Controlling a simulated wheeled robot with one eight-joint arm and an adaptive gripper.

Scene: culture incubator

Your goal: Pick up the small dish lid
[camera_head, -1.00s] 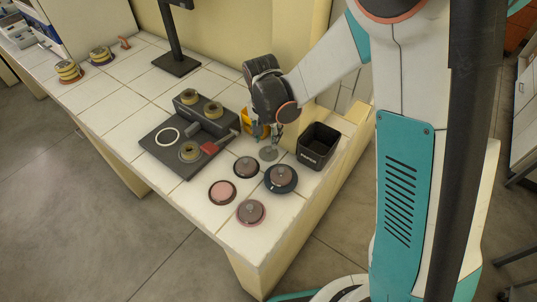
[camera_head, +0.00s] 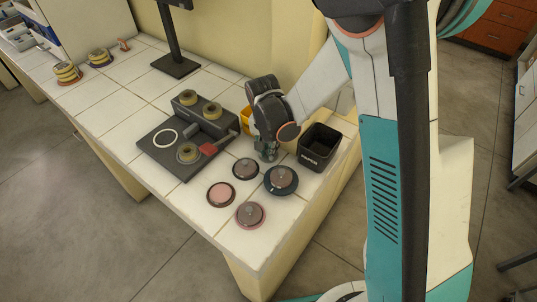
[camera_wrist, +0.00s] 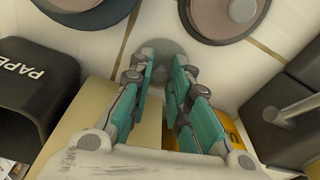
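The small dish lid (camera_wrist: 167,48) is a grey, see-through disc on the white bench top, seen between and beyond my fingertips in the wrist view. In the head view my gripper (camera_head: 266,153) is low over the bench and hides most of the lid. In the wrist view my gripper (camera_wrist: 163,62) has its two teal fingers apart, with the tips on either side of the lid's middle. A gap shows between the tips. Whether they touch the lid's knob I cannot tell.
Close by are a dark lidded dish (camera_head: 246,169), a larger blue-rimmed dish (camera_head: 281,180), a pink dish (camera_head: 221,194) and a pink-rimmed lidded dish (camera_head: 250,215). A black bin (camera_head: 319,147) stands right of my gripper, a yellow container (camera_head: 245,119) behind, a black apparatus (camera_head: 165,155) left.

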